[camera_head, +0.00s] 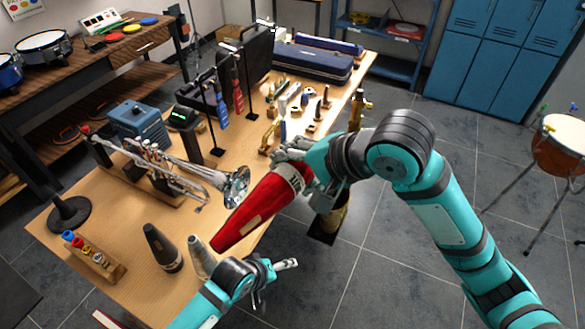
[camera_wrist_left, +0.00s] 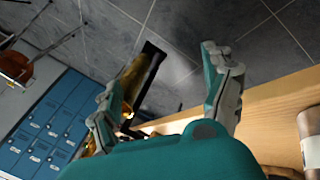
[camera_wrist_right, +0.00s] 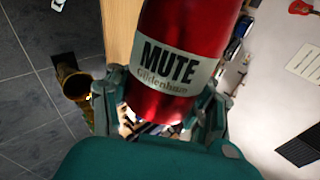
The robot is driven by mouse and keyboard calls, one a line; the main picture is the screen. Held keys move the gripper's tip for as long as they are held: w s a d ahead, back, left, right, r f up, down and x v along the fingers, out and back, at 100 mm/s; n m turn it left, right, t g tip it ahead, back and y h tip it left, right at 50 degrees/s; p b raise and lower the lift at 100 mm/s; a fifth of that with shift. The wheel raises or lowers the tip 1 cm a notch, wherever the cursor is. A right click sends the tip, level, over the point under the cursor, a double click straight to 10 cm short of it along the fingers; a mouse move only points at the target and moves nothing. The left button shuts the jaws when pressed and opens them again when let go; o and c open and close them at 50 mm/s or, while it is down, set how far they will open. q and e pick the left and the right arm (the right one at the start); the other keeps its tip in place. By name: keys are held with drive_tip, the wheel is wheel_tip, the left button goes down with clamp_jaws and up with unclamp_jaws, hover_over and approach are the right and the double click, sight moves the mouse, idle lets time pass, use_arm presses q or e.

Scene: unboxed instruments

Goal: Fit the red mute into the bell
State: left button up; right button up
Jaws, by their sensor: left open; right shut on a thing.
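The red mute (camera_head: 252,212) is a long cone with a pale label band. My right gripper (camera_head: 300,172) is shut on its wide, labelled end and holds it above the table's right edge. Its narrow end points down and left. The right wrist view shows the mute (camera_wrist_right: 190,25) between the fingers, its label reading "MUTE". The silver trumpet lies on a wooden stand, and its bell (camera_head: 238,186) opens to the right, left of the mute and apart from it. My left gripper (camera_head: 277,280) is open and empty near the table's front right edge; its spread fingers show in the left wrist view (camera_wrist_left: 165,95).
A black cone mute (camera_head: 162,250) and a grey cone mute (camera_head: 200,260) stand near the left gripper. A small valve-part rack (camera_head: 95,258) and a round black base (camera_head: 69,214) are at left. Instrument stands (camera_head: 216,148) rise behind the bell. A brass instrument (camera_head: 330,218) stands right of the table.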

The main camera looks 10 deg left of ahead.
use_arm(q)
drive_tip(key=s+a+f+m+g+y, duration=0.15)
drive_tip(key=s+a+f, duration=0.25)
drive_tip(key=s+f, duration=0.5)
drive_tip(key=s+a+f+m+g+y, duration=0.1)
drive_tip(key=s+a+f+m, duration=0.4)
drive_tip(key=f, duration=0.9)
drive_tip(key=s+a+f, duration=0.1)
drive_tip(key=s+f, duration=0.2)
drive_tip(key=s, duration=0.3)
drive_tip(key=s+a+f+m+g, duration=0.1)
drive_tip(key=s+a+f, duration=0.1)
drive_tip(key=s, duration=0.5)
drive_tip(key=s+a+f+g, duration=0.1)
drive_tip(key=s+a+f, duration=0.1)
drive_tip(key=s+f, duration=0.2)
drive_tip(key=s, duration=0.3)
drive_tip(key=shift+s+a+y, duration=0.15)
drive_tip(key=shift+a+y, duration=0.1)
drive_tip(key=shift+y, duration=0.1)
use_arm(e)
drive_tip(key=d+f+m+t+h, duration=0.2)
drive_tip(key=d+m, duration=0.4)
drive_tip(key=d, duration=0.6)
drive_tip(key=d+f+m+t+h, duration=0.2)
drive_tip(key=d+f+m+h, duration=0.2)
drive_tip(key=d, duration=0.7)
drive_tip(key=shift+d+f+m+t+h, duration=0.25)
drive_tip(key=shift+d+m+t+h, duration=0.1)
drive_tip(key=shift+m+h, duration=0.6)
